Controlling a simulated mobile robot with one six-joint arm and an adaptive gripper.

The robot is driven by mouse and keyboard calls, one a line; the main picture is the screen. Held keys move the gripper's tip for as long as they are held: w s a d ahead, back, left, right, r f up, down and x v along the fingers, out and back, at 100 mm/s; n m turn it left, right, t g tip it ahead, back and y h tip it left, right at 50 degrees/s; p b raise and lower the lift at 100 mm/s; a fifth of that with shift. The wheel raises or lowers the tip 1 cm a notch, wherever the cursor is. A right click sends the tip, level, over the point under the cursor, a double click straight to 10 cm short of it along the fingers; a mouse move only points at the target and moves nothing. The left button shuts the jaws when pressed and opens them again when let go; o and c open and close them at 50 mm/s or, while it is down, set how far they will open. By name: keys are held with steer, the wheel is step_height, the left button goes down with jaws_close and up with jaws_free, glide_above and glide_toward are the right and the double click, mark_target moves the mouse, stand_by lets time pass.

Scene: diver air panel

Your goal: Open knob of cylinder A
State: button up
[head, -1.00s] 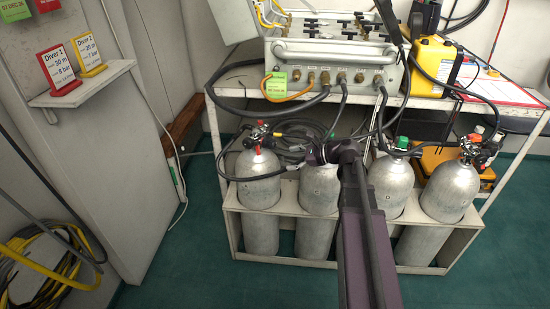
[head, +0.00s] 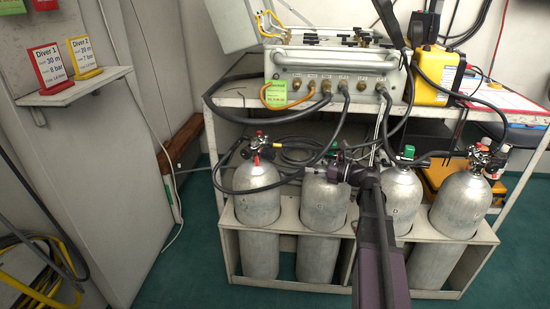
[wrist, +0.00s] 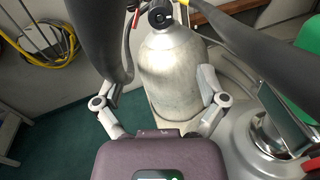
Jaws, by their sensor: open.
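Several grey air cylinders stand in a row in a low rack. I cannot read their letters clearly, so I cannot tell which is A. The leftmost cylinder (head: 257,193) has a valve with a red part (head: 257,147). The second cylinder (head: 325,199) has a green part at its top. My gripper (head: 332,170) is beside the second cylinder's top and points left. In the wrist view my gripper (wrist: 170,82) is open and empty, its fingers framing a cylinder (wrist: 172,80) farther ahead. That cylinder's round black knob (wrist: 160,15) is beyond the fingertips, apart from them.
Black hoses (head: 290,143) loop around the valves, and one crosses close by in the wrist view (wrist: 98,40). The rack (head: 284,286) holds the cylinders below a shelf with a control panel (head: 335,75). Green floor (head: 192,262) is clear at the left.

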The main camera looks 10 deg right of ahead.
mark_target(274, 156)
steer(key=x, duration=1.3)
steer(key=shift+w+a, duration=0.25)
steer(key=shift+a, duration=0.1)
steer(key=c, duration=1.2)
steer(key=shift+o, duration=0.2)
steer(key=shift+d, duration=0.2)
steer(key=shift+a, duration=0.15)
